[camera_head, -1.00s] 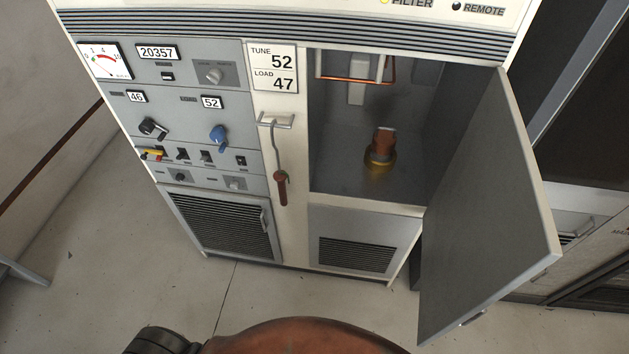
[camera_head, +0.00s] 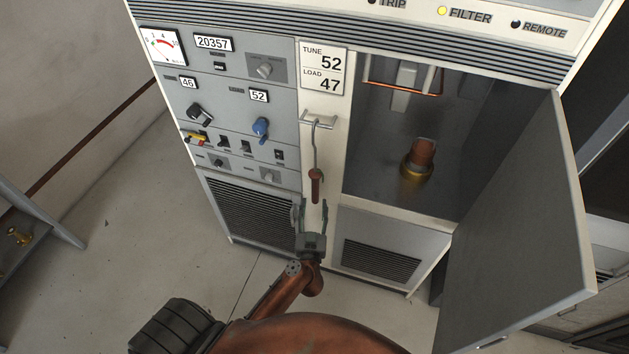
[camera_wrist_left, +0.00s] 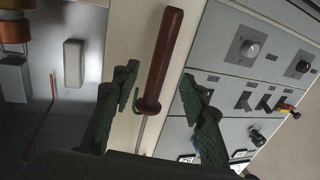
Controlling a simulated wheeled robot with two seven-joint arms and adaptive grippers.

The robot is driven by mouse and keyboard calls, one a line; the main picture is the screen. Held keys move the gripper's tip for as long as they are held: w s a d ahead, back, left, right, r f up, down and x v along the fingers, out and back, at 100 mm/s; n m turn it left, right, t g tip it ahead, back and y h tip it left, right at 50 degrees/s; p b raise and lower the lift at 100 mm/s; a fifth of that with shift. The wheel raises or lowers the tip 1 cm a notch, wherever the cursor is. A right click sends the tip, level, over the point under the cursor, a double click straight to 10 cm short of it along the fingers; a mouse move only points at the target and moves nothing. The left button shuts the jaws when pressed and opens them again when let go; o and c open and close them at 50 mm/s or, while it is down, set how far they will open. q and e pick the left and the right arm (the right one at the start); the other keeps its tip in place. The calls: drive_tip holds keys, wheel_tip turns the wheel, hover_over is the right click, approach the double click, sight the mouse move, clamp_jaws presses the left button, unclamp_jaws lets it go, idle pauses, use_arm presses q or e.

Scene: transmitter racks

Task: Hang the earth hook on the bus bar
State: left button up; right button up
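The earth hook, a thin grey rod with a red-brown handle (camera_head: 316,186), hangs upright from a bracket (camera_head: 318,121) on the cabinet's white centre strip. The bus bar (camera_head: 404,87), a thin copper bar, runs across the upper part of the open compartment. My left gripper (camera_head: 311,212) is open just below the handle in the head view. In the left wrist view the handle (camera_wrist_left: 163,60) shows between the spread fingers of the gripper (camera_wrist_left: 158,78); I cannot see any contact. My right gripper is not in view.
The open grey door (camera_head: 525,230) stands out to the right of the compartment. A brown and brass insulator-like part (camera_head: 418,160) stands on the compartment floor. Knobs and switches (camera_head: 220,143) cover the panel on the left. Floor is clear at the left.

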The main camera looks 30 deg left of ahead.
sight(315, 190)
use_arm(q)
drive_tip(key=shift+w+r, duration=0.4)
drive_tip(key=shift+r, duration=0.3)
drive_tip(key=b+x, duration=0.1)
drive_tip(key=x, duration=0.6)
drive_tip(key=shift+s+a+f+b, duration=0.1)
drive_tip(key=shift+a+b, duration=0.1)
drive_tip(key=shift+b, duration=0.15)
clamp_jaws()
